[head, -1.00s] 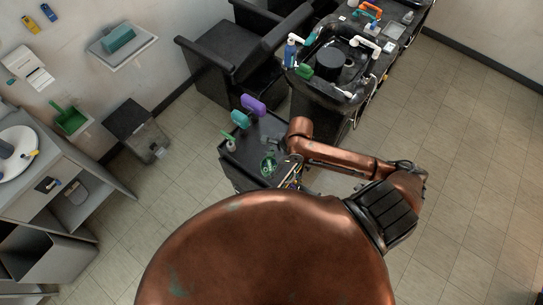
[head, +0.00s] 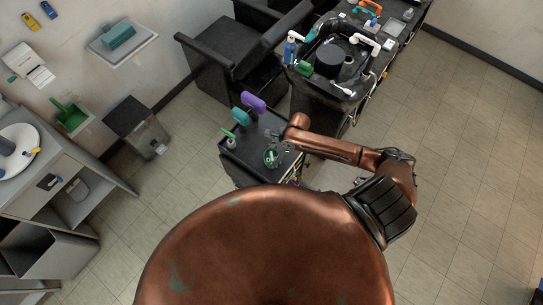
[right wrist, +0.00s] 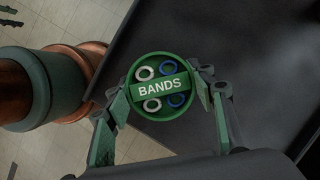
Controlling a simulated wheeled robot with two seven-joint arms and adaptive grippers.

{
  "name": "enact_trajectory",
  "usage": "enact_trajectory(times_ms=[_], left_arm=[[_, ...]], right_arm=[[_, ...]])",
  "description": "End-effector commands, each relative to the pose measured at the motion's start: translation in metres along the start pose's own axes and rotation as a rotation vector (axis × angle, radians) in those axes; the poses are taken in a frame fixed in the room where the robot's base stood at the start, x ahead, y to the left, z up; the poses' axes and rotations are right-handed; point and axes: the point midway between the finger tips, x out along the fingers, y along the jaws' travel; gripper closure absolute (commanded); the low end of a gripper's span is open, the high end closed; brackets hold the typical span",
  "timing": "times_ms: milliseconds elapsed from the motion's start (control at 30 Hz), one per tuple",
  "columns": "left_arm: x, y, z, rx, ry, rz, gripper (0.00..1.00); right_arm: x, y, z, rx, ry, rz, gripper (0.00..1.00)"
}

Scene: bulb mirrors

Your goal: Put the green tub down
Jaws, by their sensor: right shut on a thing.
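The green tub (right wrist: 172,110) is round, with a "BANDS" label across it and white and blue rings inside. My right gripper (right wrist: 165,100) is shut on it, one finger at each side, in the right wrist view. In the head view the tub (head: 270,158) is small and upright over the dark trolley top (head: 252,160), and the right gripper (head: 276,147) is partly hidden by the arm. I cannot tell whether the tub's base touches the trolley top. My left gripper is not in view.
A small bottle with a green top (head: 230,142), a teal item (head: 240,116) and a purple item (head: 253,103) stand along the trolley's left and far side. Bare trolley top lies between them and the tub. A black chair (head: 235,55) and a basin unit (head: 330,85) stand beyond.

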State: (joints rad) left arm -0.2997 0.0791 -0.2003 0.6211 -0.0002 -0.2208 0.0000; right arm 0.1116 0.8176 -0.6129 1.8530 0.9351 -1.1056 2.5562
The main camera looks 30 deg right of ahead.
Motion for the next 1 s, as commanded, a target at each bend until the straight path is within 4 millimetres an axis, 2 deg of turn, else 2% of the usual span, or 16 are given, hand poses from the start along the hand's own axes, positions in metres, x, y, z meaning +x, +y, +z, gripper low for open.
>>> enact_trajectory(times_ms=[233, 267, 500, 833, 1000], left_arm=[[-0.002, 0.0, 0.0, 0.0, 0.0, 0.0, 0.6], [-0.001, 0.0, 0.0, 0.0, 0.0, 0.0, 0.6], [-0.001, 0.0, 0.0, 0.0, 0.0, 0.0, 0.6], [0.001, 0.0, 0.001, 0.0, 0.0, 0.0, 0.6], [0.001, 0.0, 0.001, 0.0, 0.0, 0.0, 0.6]], right_arm=[[0.002, 0.0, 0.0, 0.001, -0.002, 0.0, 0.75], [0.002, 0.0, 0.0, 0.0, -0.001, 0.0, 0.48], [0.002, 0.0, -0.001, 0.0, -0.001, 0.0, 0.32], [-0.001, -0.001, 0.0, -0.002, 0.0, -0.002, 0.32], [-0.025, -0.001, 0.0, -0.002, -0.001, -0.002, 0.32]])
